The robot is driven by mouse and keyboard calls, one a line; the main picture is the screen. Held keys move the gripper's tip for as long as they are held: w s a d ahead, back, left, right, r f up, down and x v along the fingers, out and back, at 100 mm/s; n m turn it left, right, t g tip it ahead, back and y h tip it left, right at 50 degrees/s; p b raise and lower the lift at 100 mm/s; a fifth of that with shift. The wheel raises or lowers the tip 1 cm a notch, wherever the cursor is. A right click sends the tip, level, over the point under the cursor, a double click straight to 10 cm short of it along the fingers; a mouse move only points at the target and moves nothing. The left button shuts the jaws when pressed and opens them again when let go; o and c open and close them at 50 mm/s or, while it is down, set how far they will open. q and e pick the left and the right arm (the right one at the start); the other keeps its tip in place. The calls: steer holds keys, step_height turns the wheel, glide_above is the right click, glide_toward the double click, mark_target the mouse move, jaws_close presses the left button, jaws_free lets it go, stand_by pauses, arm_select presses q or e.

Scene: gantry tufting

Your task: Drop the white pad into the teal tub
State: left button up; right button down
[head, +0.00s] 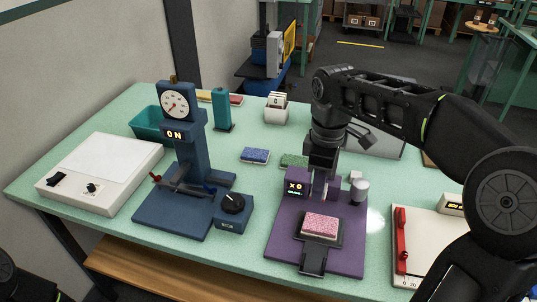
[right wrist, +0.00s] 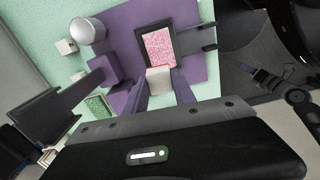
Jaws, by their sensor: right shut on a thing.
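The white pad (right wrist: 158,79) shows in the right wrist view between the two fingers of my right gripper (right wrist: 159,88), which is shut on it. In the head view my right gripper (head: 321,185) is low over the purple machine, just behind the pink pad; the white pad is hard to make out there. The teal tub (head: 146,124) stands at the back left of the table, partly hidden behind the blue gauge stand. My left gripper is not in view; only a dark part of my left arm shows at the lower left corner.
The purple machine (head: 345,256) carries a pink pad (head: 320,226) on its plate. The blue gauge stand (head: 192,150) rises between my right gripper and the tub. A white box (head: 100,170) stands at left.

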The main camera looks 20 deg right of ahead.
steer(key=w+a+f+m, duration=0.6)
steer(key=w+a+m, duration=0.3)
steer(key=a, duration=0.2)
steer(key=shift+a+f+m, duration=0.15)
steer(key=shift+f+m, duration=0.25)
steer(key=shift+s, duration=0.1)
